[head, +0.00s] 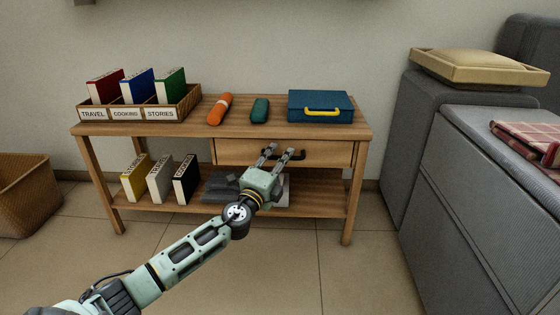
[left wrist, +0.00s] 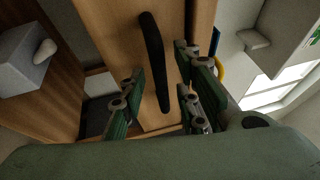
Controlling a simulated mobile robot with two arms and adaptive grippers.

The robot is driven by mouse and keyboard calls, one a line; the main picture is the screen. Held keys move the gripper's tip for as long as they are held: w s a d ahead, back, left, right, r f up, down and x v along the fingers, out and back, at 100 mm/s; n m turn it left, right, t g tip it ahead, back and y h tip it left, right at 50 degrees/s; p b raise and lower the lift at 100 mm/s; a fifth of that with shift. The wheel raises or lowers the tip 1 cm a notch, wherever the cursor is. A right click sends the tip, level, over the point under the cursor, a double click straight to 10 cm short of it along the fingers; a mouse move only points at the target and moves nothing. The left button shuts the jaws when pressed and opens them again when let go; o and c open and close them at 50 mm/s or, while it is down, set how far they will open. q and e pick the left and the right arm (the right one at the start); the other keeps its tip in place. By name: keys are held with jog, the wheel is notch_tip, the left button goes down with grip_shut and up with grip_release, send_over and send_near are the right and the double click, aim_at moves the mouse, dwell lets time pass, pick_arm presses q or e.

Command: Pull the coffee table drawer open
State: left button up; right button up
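The wooden coffee table (head: 190,130) stands against the wall, with one drawer (head: 228,152) under the right part of its top. The drawer front looks flush with the table, so the drawer appears shut. Its black bar handle (head: 316,155) is partly hidden by my left gripper (head: 282,151) in the head view. In the left wrist view the handle (left wrist: 153,55) runs lengthwise between the fingers of my open left gripper (left wrist: 162,92), with gaps visible on both sides. I cannot tell whether a finger touches it. My right gripper is out of view.
A wicker basket (head: 25,195) and grey sofa (head: 440,165) flank the table.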

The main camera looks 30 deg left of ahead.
pick_arm(q)
jog(key=shift+w, duration=0.2)
jog(key=shift+c, duration=0.5)
grip_shut()
